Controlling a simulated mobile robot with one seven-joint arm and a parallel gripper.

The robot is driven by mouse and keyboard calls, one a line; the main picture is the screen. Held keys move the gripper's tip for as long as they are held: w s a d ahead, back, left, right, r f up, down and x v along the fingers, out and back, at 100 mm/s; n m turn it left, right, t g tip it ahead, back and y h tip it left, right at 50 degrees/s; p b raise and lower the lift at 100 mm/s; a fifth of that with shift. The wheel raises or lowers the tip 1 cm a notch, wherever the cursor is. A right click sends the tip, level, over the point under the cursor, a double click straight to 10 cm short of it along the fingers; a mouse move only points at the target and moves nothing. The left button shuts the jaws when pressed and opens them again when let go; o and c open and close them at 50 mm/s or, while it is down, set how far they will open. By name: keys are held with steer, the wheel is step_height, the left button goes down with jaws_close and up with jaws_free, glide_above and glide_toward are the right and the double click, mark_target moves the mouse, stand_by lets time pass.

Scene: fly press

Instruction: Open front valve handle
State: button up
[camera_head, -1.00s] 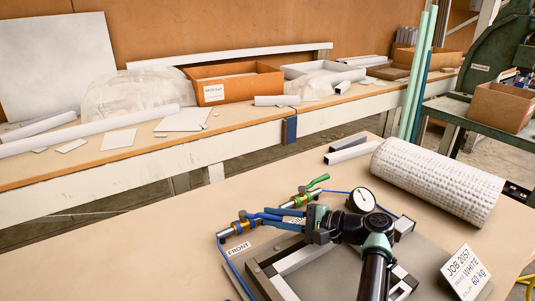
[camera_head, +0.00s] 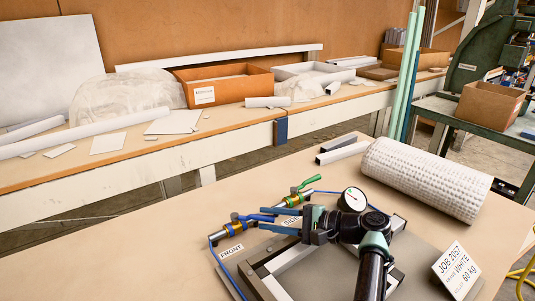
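The front valve (camera_head: 230,228) is a brass and silver fitting on a pipe, behind the FRONT label (camera_head: 231,251). Its dark blue lever handle (camera_head: 248,217) points right in the picture, roughly level. My gripper (camera_head: 262,219) has two blue fingers that reach in from the right. They are spread apart, one on each side of the handle's free end. I cannot tell whether either finger touches the handle. A second valve with a green handle (camera_head: 306,183) stands farther along the pipe, its lever raised to the right.
A pressure gauge (camera_head: 353,199) stands close behind my wrist. A metal frame lies under my arm. The table's left part is clear.

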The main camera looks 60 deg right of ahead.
steer(key=p+v, duration=0.1)
steer(key=v, duration=1.1)
steer(key=shift+p, duration=0.3)
